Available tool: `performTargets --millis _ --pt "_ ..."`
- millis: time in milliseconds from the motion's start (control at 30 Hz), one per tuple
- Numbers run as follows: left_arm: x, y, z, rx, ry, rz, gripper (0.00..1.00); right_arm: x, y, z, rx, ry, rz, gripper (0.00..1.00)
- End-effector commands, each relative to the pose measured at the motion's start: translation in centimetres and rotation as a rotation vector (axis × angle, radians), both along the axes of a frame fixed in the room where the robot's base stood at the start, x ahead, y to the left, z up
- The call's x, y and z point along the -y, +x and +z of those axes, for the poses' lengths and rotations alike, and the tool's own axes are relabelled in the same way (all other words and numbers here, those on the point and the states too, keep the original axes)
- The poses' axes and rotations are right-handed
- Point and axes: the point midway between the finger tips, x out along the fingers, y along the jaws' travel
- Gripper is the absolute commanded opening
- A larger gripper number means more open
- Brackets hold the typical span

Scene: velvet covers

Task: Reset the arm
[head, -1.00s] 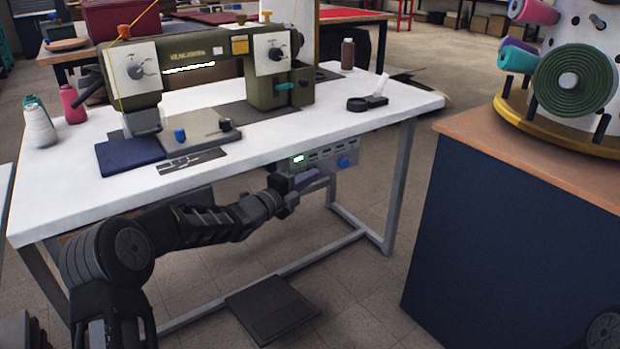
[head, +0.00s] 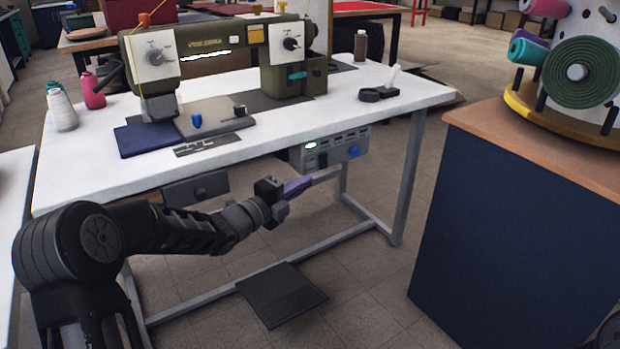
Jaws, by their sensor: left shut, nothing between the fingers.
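My left arm reaches in from the lower left, in front of the sewing table (head: 290,137). My left gripper (head: 318,180) is shut and empty, its fingers pointing right. It is below the tabletop edge, just under the grey control box (head: 331,150) with a lit green display and a blue knob. It looks apart from the box. Only a dark rounded piece of my right arm shows at the lower right corner; my right gripper is out of view.
An olive sewing machine (head: 222,42) stands on the table with folded navy fabric (head: 143,140) under it. A dark foot pedal (head: 281,294) lies on the floor below. A navy cabinet (head: 510,220) with a spool stand stands at right. Open floor lies between table and cabinet.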

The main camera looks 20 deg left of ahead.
Motion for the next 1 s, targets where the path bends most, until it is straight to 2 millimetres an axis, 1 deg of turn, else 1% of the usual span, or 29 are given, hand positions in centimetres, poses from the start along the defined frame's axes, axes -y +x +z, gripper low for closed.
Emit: performTargets --millis 467,567,667,733,767,800,867,900,967,1000 --pt "0.0 0.0 0.0 -0.005 -0.01 0.0 0.0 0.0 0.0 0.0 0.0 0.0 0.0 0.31" --pt "-0.1 0.0 -0.2 -0.038 -0.059 0.005 0.0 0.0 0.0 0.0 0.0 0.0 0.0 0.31" --pt "-1.0 0.3 -1.3 -0.138 -0.208 0.055 0.0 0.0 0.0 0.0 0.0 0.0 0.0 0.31" --pt "-1.7 -0.1 -4.0 -0.276 -0.397 0.128 0.0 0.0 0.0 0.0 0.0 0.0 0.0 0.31" --pt "-1.9 -0.5 -6.1 -0.355 -0.501 0.172 0.0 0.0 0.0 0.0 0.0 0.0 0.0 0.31" --pt "-1.8 -1.1 -8.7 -0.453 -0.626 0.223 0.0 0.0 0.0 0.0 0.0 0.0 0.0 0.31" --pt "-1.1 -2.6 -13.0 -0.601 -0.805 0.307 0.0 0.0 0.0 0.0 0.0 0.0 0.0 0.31" --pt "-0.4 -3.9 -16.0 -0.699 -0.918 0.367 0.0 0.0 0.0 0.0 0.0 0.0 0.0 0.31" --pt "0.9 -6.2 -20.3 -0.839 -1.073 0.464 0.0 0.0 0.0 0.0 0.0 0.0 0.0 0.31" --pt "2.0 -7.9 -22.9 -0.927 -1.162 0.528 0.0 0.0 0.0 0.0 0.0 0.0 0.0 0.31"
